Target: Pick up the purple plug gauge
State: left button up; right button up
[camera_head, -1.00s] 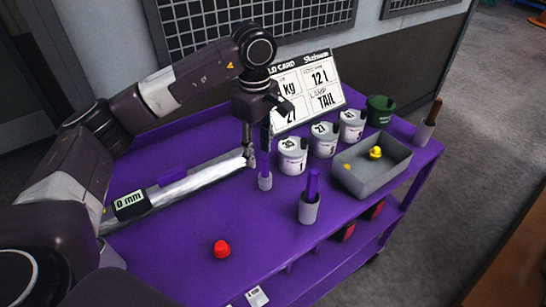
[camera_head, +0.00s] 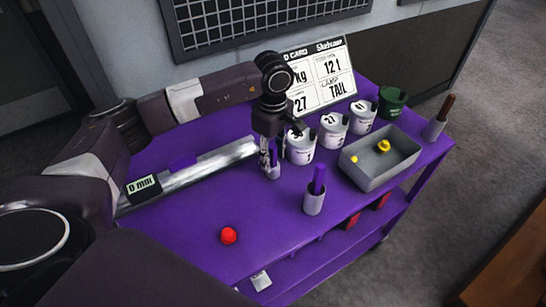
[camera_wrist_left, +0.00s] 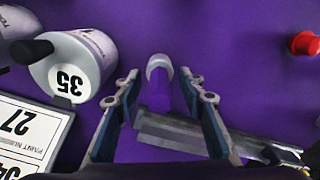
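Two upright purple rods stand in grey cups on the purple cart top; which one is the purple plug gauge I cannot tell for sure. One purple rod (camera_head: 273,150) in its grey cup is at my left gripper (camera_head: 268,156), partly hidden by the fingers. The other purple rod (camera_head: 318,181) stands in a grey cup (camera_head: 313,203) nearer the front, apart from the gripper. My right gripper is not in view.
White numbered tubs (camera_head: 300,147) stand close right of the gripper, before a card board (camera_head: 322,80). A long metal gauge (camera_head: 200,172) with a display lies to its left. A grey tray (camera_head: 365,180) is right. A red knob (camera_head: 228,236) sits in front, with clear cart top around it.

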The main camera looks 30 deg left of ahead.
pick_arm(q)
jog(key=c, duration=0.9)
grip_shut()
jog(key=shift+r, duration=0.1)
notch_tip(320, 180, up, 20)
jog(key=b, duration=0.3)
